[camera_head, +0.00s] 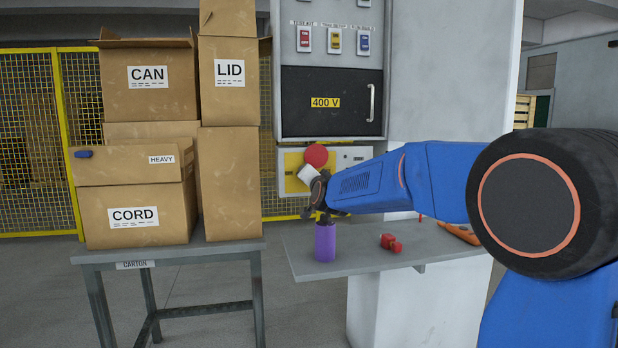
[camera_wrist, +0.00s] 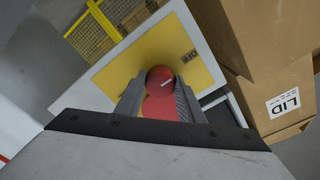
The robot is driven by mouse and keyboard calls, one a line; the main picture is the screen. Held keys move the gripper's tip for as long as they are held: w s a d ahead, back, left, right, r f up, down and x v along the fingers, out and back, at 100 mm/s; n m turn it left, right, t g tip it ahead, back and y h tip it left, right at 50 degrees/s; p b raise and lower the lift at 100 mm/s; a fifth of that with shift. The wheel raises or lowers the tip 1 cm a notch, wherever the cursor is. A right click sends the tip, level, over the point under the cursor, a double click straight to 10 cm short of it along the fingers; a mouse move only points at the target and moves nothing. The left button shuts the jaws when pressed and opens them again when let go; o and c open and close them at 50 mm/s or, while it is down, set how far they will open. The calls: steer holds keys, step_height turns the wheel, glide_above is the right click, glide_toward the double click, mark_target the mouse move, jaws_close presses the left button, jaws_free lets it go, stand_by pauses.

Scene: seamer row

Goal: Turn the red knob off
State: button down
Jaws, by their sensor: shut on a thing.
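The red knob (camera_head: 316,155) is on a yellow plate (camera_head: 292,163) on the small box below the grey cabinet. In the wrist view the knob (camera_wrist: 160,76) shows a short white mark, and an "OFF" label (camera_wrist: 188,56) stands on the yellow plate beside it. My gripper (camera_wrist: 160,98) has its two grey fingers on either side of the knob and is shut on it. In the head view my gripper (camera_head: 312,181) is just below the knob, and its fingertips are hard to make out.
Below my gripper a grey shelf (camera_head: 350,266) bears a purple cylinder (camera_head: 325,242), red blocks (camera_head: 389,242) and an orange item (camera_head: 458,233). Cartons (camera_head: 230,90) are stacked on a table at left. The cabinet above has a "400 V" door (camera_head: 327,120) and three switches (camera_head: 334,40).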

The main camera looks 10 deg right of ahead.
steer(key=shift+f, duration=0.15)
steer(key=c, duration=1.2)
jaws_free()
steer(key=shift+s, duration=0.15)
steer(key=s, duration=1.7)
steer(key=shift+s, duration=0.1)
